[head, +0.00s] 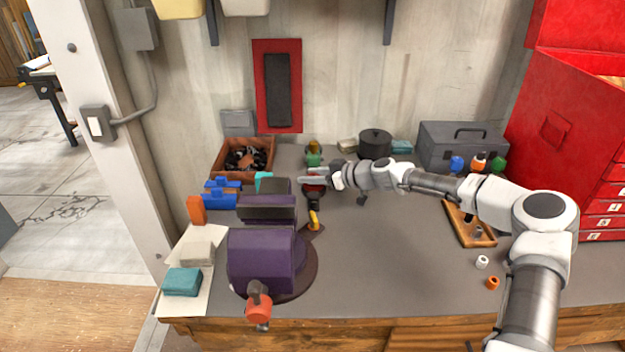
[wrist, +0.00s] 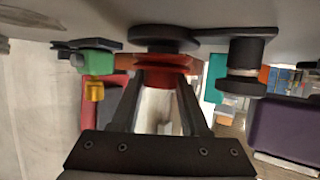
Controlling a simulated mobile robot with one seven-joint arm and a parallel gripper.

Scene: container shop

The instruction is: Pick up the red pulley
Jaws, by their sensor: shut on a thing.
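The red pulley (wrist: 168,62) shows in the wrist view between the two fingers of my gripper (wrist: 160,85), with a dark disc against it. My fingers are shut on its sides. In the head view my gripper (head: 318,177) reaches in from the right above the bench, and the red pulley (head: 314,186) shows partly under it, near the back of the vise. My gripper hides part of it there. I cannot tell whether the pulley is clear of the dark parts around it.
A purple vise (head: 262,260) stands just in front. A green and yellow piece (head: 314,158) is close behind my gripper. A crate of dark parts (head: 218,160), a black pot (head: 375,143) and a grey toolbox (head: 455,155) stand at the back. The bench's centre right is mostly clear.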

